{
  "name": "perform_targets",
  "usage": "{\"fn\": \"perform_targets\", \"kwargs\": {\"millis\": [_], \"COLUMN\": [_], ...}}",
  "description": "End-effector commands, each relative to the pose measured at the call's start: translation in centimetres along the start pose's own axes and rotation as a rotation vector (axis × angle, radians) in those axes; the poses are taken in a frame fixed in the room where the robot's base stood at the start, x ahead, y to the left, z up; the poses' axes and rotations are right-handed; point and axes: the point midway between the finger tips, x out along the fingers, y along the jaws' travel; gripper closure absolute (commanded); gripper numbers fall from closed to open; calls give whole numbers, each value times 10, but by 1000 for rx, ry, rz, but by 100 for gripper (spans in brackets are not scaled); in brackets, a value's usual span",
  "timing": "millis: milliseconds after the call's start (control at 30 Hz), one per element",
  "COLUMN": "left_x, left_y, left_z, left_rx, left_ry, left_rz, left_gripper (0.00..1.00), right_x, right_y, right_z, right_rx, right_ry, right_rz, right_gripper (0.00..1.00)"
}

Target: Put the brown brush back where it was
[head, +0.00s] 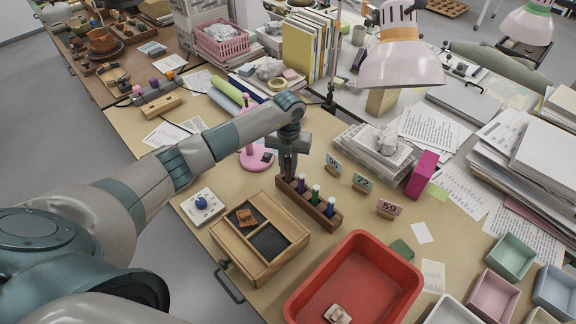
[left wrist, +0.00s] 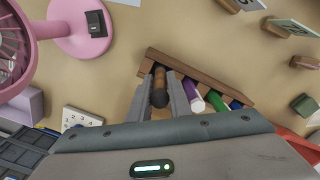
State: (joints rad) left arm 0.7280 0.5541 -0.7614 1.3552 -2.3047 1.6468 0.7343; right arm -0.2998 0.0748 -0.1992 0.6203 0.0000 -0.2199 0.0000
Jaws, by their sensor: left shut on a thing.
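My left gripper (head: 289,165) points down at the far left end of the wooden rack (head: 334,222). In the left wrist view its fingers (left wrist: 160,100) are shut on the brown brush (left wrist: 160,82), which has a dark end. The brush stands in line with the end of the rack (left wrist: 200,75); I cannot tell whether its lower end is in a slot. In the head view the fingers mostly hide it. Purple (head: 301,184), green (head: 315,192) and blue (head: 331,205) brushes stand upright in the rack. My right gripper is not in view.
A pink fan (head: 256,158) stands behind the gripper. A wooden box with dark compartments (head: 262,260) and a red tray (head: 398,257) lie in front. Numbered cards (head: 362,183) stand right of the rack. A white dial box (head: 201,207) sits left.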

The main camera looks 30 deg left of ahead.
Motion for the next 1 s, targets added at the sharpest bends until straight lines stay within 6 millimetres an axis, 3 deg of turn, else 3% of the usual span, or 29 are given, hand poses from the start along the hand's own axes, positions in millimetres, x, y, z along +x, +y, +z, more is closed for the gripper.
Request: {"fn": "perform_targets", "kwargs": {"millis": [433,467,533,1000], "left_x": [7,6,5,0], "left_y": [0,0,0,0], "left_z": [0,0,0,0], "left_rx": [1,1,1,1], "left_ry": [-1,-2,-1,-2], "left_rz": [0,0,0,0], "left_gripper": [100,78,64,64], "right_x": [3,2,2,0], "right_y": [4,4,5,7], "right_z": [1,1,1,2], "right_rx": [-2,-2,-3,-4], "right_ry": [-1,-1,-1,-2], "right_rz": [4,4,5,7], "right_gripper": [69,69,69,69]}}
